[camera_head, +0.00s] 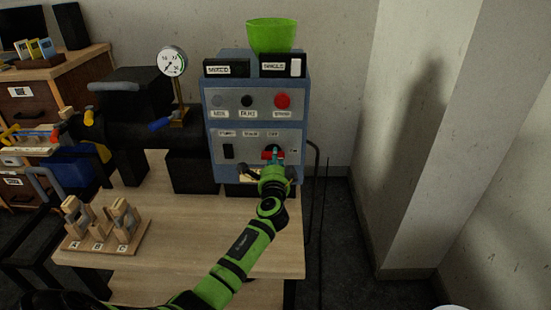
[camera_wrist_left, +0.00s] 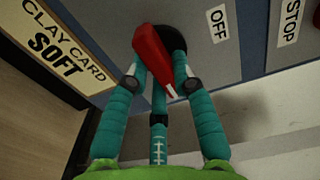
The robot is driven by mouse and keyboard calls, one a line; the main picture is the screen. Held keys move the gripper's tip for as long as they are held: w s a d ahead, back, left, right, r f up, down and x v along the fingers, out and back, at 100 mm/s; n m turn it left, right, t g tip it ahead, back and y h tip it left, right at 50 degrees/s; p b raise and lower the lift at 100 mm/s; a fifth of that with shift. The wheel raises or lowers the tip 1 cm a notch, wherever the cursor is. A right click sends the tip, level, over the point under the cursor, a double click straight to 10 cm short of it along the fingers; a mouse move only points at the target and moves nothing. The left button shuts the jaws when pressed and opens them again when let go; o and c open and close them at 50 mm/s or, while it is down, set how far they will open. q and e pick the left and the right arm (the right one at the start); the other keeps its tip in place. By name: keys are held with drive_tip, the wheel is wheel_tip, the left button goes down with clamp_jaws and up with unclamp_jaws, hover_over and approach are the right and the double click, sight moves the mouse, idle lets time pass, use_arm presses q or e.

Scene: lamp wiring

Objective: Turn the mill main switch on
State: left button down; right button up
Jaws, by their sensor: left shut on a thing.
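The main switch is a red handle (camera_head: 266,155) on a dark round base, low on the right of the blue machine's front panel (camera_head: 214,160). The red handle (camera_wrist_left: 150,60) also shows in the left wrist view, beside an OFF label (camera_wrist_left: 217,24). My left gripper (camera_head: 273,158) is at the switch, with its green arm rising from below. In the left wrist view my teal fingers (camera_wrist_left: 158,80) stand on both sides of the handle and are shut on it. The fingers partly cover the switch in the head view. My right gripper is not in view.
A green bowl-shaped hopper (camera_head: 271,35) tops the machine. Several buttons, including a red one (camera_head: 282,101), sit above the switch. A dial gauge (camera_head: 171,62) stands to the left. A wooden rack (camera_head: 125,245) stands at the table's front left. The table's front right is bare.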

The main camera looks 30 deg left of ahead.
use_arm(q)
drive_tip(key=shift+m, duration=0.3)
drive_tip(key=c, duration=1)
unclamp_jaws()
drive_tip(key=shift+c, duration=0.2)
drive_tip(key=shift+s+d, duration=0.1)
drive_tip(key=v, duration=1.1)
drive_tip(key=shift+s, duration=0.4)
drive_tip(key=shift+d, duration=0.1)
